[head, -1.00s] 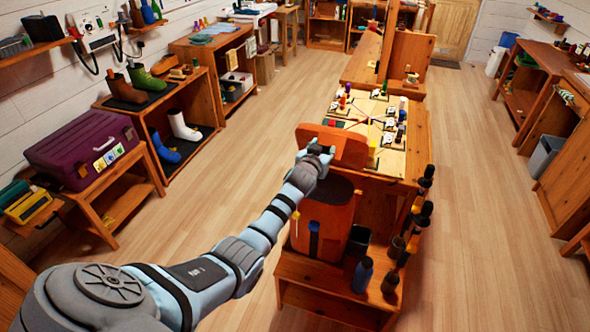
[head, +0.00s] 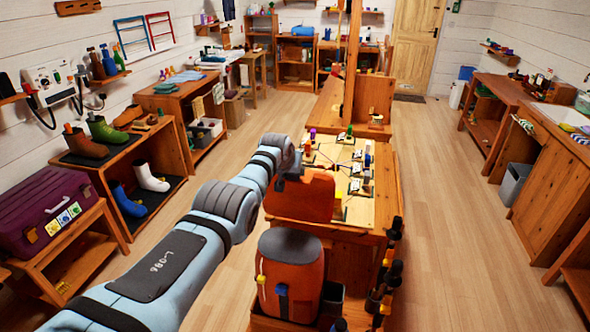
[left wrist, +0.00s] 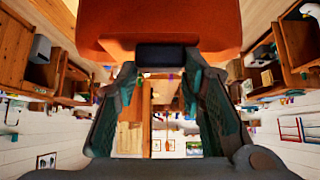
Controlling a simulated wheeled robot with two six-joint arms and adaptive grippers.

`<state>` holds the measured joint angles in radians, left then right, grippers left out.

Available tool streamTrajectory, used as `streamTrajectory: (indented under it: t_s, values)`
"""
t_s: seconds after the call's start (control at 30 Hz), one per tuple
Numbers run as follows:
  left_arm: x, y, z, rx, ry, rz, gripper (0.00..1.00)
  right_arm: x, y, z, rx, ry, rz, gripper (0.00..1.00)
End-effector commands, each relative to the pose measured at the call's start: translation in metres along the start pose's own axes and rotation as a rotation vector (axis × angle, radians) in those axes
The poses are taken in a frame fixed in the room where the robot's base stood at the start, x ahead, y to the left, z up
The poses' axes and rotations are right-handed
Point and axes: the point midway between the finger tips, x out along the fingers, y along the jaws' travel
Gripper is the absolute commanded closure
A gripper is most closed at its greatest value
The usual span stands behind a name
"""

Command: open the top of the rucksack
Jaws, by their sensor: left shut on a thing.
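The orange rucksack (head: 292,284) stands upright on a low wooden bench, with a dark top opening (head: 290,246) and a small blue buckle on its front. Its orange lid flap (head: 305,200) stands up behind the opening, swung away from it. My left gripper (head: 288,172) is at the flap's upper edge, partly hidden behind my arm. In the left wrist view, the gripper (left wrist: 165,62) is shut on a dark tab (left wrist: 165,56) at the edge of the orange flap (left wrist: 160,25). My right gripper is not in view.
A wooden table (head: 358,212) with small game pieces stands just behind the flap. Bottles (head: 378,298) stand right of the rucksack. A purple case (head: 45,212) and a boot shelf (head: 130,190) are at the left.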

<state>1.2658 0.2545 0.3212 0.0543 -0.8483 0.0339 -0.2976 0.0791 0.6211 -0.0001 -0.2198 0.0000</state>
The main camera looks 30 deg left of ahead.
Motion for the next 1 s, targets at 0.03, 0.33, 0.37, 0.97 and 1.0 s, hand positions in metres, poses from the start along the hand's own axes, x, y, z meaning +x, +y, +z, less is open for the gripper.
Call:
streamTrajectory:
  t_s: [0.03,0.33,0.37,0.97,1.0]
  values:
    - [0.0028,-0.0003,0.0065,0.000,-0.016,-0.001,1.00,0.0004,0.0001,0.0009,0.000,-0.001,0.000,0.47]
    - [0.0037,-0.0010,0.0083,0.000,-0.019,-0.002,0.61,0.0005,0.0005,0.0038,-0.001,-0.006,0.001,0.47]
    - [0.0037,-0.0012,0.0084,0.000,-0.019,-0.002,0.56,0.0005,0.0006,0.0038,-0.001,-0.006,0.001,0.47]
    - [0.0000,-0.0021,0.0040,-0.001,-0.009,-0.004,0.43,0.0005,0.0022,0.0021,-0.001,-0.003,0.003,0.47]
    - [-0.0016,-0.0024,0.0036,-0.001,-0.008,-0.004,0.43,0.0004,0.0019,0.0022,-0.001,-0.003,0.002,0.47]
